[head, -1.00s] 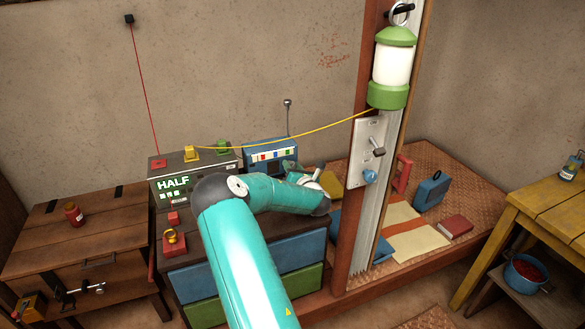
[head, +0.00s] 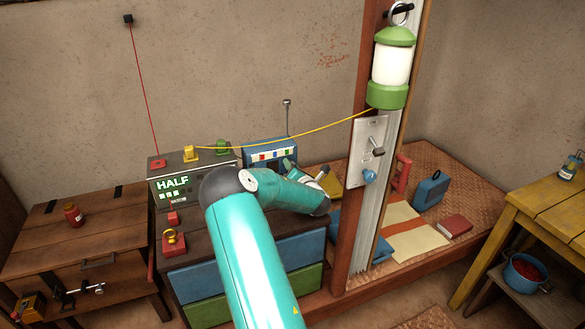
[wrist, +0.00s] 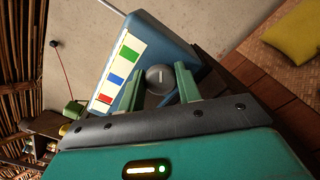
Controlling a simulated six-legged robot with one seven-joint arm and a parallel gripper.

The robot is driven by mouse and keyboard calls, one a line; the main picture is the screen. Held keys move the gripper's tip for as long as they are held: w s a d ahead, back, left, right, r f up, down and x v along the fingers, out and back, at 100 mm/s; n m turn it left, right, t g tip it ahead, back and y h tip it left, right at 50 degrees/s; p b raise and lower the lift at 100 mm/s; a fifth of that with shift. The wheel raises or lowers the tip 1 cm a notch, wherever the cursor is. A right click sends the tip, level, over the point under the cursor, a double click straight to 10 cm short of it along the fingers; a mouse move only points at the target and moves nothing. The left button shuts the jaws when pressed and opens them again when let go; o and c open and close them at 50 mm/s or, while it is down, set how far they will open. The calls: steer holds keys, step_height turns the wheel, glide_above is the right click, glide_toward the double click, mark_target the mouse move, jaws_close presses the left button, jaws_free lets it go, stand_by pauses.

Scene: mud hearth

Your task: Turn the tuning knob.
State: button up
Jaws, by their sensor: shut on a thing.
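The blue radio (head: 255,145) stands on the drawer chest behind my arm, with a row of coloured buttons and a thin antenna. In the wrist view the radio (wrist: 172,42) appears tilted. Its grey round tuning knob (wrist: 159,75), with a pale pointer line, sits between the two green fingers. My gripper (wrist: 162,79) is shut on the knob, one finger on each side. In the head view, my arm hides part of the radio's front, and the knob cannot be made out.
A grey box (head: 190,163) reading HALF stands left of the radio. A yellow cable (head: 300,137) runs from it to the green lantern (head: 390,65) on the post. The wooden post (head: 348,220) with a switch plate rises right of my arm.

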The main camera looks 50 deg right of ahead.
steer(key=o, duration=1)
steer(key=shift+c, duration=0.2)
steer(key=shift+s, duration=0.1)
steer(key=v, duration=0.7)
steer(key=shift+s+a, duration=0.15)
